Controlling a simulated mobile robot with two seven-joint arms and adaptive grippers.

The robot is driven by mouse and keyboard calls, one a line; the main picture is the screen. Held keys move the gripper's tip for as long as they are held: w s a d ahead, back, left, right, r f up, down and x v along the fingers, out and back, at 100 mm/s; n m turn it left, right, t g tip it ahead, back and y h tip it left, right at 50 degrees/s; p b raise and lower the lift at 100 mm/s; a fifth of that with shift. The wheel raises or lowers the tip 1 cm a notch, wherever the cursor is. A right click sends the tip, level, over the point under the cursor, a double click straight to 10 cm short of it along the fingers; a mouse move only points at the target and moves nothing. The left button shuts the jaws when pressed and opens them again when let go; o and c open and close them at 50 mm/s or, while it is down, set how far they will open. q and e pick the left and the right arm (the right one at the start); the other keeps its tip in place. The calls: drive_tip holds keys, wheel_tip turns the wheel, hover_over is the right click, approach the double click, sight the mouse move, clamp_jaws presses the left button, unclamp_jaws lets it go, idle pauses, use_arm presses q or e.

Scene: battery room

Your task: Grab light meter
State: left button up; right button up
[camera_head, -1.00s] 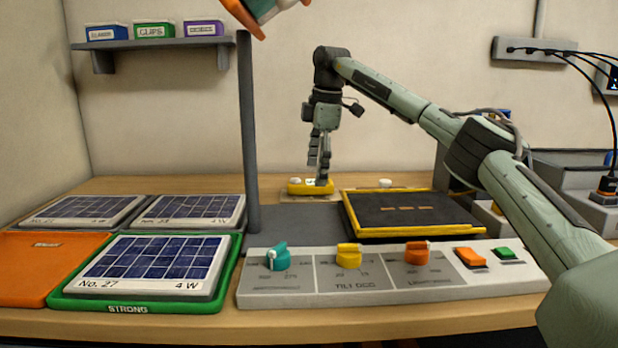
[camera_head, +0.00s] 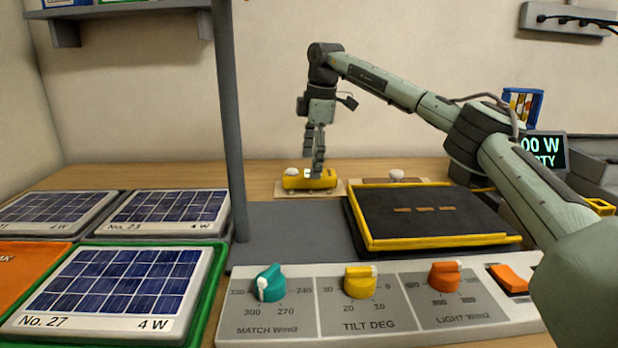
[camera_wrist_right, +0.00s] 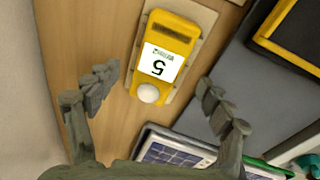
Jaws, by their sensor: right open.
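The light meter (camera_head: 297,183) is a small yellow box with a white dome at one end. It lies on a flat beige pad (camera_head: 335,190) at the back of the bench. In the right wrist view the light meter (camera_wrist_right: 168,50) shows a white label reading 5, with its dome toward the gripper. My right gripper (camera_head: 317,168) points down at the meter in the head view, with its fingertips overlapping it there. In the right wrist view my right gripper (camera_wrist_right: 158,88) is open, its fingers apart, with nothing between the tips but the dome end showing below. My left gripper is not in view.
A black panel bed with a yellow frame (camera_head: 440,241) lies right of the meter. A control panel with knobs (camera_head: 318,318) runs along the front. A grey post (camera_head: 228,120) and several solar panels (camera_head: 120,285) stand left. Bare wood (camera_head: 180,178) lies left of the meter.

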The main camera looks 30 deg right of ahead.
drive_tip(key=shift+w+f, duration=0.15)
drive_tip(key=shift+f, duration=0.55)
drive_tip(key=shift+w+f, duration=0.15)
drive_tip(key=shift+f, duration=0.55)
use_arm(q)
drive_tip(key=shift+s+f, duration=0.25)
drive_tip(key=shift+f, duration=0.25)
use_arm(e)
drive_tip(key=c, duration=1.4)
